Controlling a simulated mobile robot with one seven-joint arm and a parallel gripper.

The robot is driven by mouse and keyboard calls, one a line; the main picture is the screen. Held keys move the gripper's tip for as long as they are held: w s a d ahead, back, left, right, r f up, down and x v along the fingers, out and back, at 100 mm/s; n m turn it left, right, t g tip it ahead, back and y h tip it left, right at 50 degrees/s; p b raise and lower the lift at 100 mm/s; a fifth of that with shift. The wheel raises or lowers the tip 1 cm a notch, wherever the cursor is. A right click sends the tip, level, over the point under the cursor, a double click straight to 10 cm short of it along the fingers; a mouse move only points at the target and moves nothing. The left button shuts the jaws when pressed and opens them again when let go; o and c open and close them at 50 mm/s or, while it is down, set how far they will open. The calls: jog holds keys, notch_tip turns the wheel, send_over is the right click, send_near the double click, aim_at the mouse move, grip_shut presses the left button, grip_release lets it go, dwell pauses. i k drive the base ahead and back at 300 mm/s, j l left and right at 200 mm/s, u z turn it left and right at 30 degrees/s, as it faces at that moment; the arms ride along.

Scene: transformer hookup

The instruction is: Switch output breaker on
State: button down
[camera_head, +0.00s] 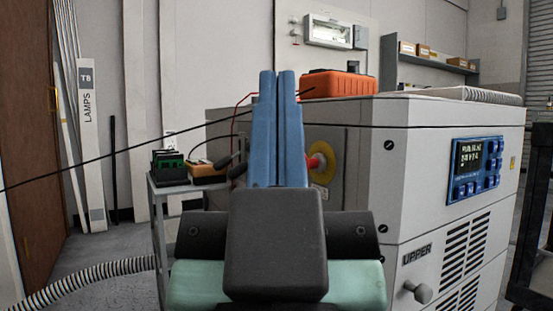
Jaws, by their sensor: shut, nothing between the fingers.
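My gripper (278,76) is in the middle of the head view, with its two blue fingers side by side, shut and empty. It is in front of the left face of a large grey cabinet (420,140). A red knob on a yellow round plate (325,175) shows just right of the fingers, partly covered by them. A dark handle-like part (239,168) shows just left of the fingers. I cannot pick out the output breaker for sure; the fingers and gripper body hide part of that face. Contact between fingers and face cannot be told.
An orange case (338,84) and a light ribbed item (465,95) lie on the cabinet. A blue display panel (477,171) is on its right face. A small stand (170,188) at left holds a green-and-black block and a yellow meter (205,172). Cables and a ribbed hose (90,281) run at left.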

aim_at(234, 172)
jog(key=i+j+z, duration=0.35)
jog(key=j, duration=0.25)
jog(key=i+j+z, duration=0.15)
jog(key=i+j, duration=0.1)
jog(key=j, duration=0.1)
